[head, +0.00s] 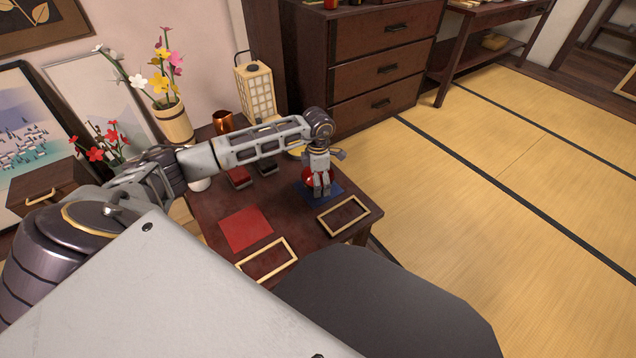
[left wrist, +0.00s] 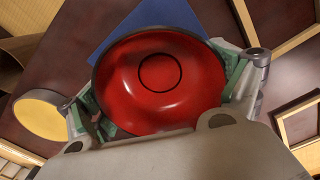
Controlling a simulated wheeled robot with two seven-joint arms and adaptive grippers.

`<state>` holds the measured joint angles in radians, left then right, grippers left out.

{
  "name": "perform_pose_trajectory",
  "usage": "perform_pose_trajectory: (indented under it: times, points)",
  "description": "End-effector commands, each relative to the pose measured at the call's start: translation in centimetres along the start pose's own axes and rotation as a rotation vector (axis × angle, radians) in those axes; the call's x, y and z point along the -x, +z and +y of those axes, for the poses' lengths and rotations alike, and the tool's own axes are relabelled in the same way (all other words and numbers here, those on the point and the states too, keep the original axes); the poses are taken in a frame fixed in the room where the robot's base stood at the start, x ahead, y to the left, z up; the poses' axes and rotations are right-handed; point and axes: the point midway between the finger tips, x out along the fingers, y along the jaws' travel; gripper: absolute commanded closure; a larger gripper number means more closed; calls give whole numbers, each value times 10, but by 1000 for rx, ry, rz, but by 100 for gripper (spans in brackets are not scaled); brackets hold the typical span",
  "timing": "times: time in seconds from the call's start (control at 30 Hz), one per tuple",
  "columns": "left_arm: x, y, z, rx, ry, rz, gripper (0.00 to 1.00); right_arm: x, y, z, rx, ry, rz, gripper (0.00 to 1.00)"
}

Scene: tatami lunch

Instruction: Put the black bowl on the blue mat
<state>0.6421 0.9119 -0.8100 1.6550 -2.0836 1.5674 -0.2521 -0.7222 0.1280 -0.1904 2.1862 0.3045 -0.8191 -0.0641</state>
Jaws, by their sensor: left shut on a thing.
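The bowl (head: 309,178) has a glossy red inside with a thin dark ring and a dark rim. It fills the middle of the left wrist view (left wrist: 185,95). My left gripper (head: 321,190) is shut on the bowl, with a finger on either side of it in the wrist view. The blue mat (head: 331,189) lies on the dark table under the bowl and gripper. Part of it shows beyond the rim in the wrist view (left wrist: 130,30). I cannot tell whether the bowl touches the mat. My right gripper is not in view.
A red mat (head: 243,229) and two light wooden frames (head: 364,214) (head: 289,250) lie near the table's front. A yellow round thing (left wrist: 42,116) is close to the gripper. A copper cup (head: 222,121) and a lantern (head: 255,92) stand behind. Tatami at right is clear.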

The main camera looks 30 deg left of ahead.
Motion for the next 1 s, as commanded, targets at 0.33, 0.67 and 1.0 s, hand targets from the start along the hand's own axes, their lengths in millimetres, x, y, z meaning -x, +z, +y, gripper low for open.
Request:
perform_pose_trajectory:
  times: [0.33, 0.67, 1.0]
  points:
    - [-2, 0, 0, 0, 1, -1, 34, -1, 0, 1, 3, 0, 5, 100]
    - [-4, 0, 0, 1, 0, 0, 0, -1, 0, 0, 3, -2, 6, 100]
    - [-4, 0, 0, 0, 0, 0, 0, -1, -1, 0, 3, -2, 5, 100]
